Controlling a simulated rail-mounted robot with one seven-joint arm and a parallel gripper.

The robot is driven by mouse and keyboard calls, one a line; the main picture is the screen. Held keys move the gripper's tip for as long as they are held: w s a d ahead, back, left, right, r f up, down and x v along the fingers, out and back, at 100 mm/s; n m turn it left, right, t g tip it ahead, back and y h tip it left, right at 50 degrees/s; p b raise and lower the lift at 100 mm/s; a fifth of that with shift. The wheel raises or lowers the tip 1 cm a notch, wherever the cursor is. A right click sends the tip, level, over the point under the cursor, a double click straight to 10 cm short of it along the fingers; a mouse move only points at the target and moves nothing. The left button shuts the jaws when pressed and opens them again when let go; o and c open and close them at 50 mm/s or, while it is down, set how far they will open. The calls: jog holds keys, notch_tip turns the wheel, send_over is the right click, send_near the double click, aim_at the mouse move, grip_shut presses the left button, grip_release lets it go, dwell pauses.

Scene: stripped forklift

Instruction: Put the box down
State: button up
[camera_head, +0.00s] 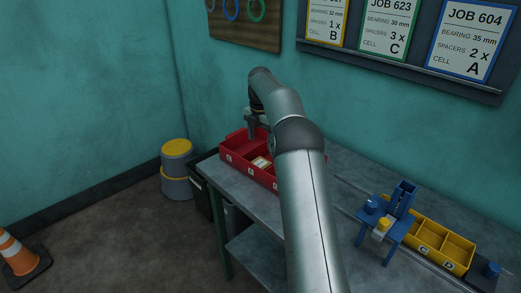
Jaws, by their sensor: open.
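A red box (233,161) with lettered compartments stands on the grey workbench (243,192), near its left end. A small pale item (262,162) lies in one of its middle compartments; it is too small to identify. My gripper (256,137) is open and points down at the back of the red box, over or just inside it. I cannot tell whether the fingers touch the box. My arm hides the right part of the red box.
A yellow lettered bin (446,246) and a blue fixture (393,220) stand on the bench at the right. Job cards (467,42) hang on the wall. A yellow-topped bucket (176,170) and a traffic cone (20,255) stand on the floor at left. The floor between them is clear.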

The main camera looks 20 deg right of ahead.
jog(key=s+a+r+m, duration=0.4)
jog(key=s+a+m, duration=0.15)
jog(key=s, duration=0.35)
jog(key=s+a+r+m, duration=0.3)
jog(key=s+a+m, duration=0.25)
jog(key=s, duration=0.25)
jog(key=s+a+f+m, duration=0.1)
jog(key=s+m, duration=0.3)
jog(key=s, duration=0.5)
jog(key=s+a+f+m, duration=0.2)
jog(key=s+f+m, duration=0.2)
jog(key=s, duration=0.5)
jog(key=s+a+f+m, duration=0.2)
jog(key=s+m, duration=0.2)
jog(key=s, duration=0.5)
jog(key=shift+a+f+t, duration=0.25)
jog(key=shift+f+t, duration=0.1)
jog(key=shift+t, duration=0.05)
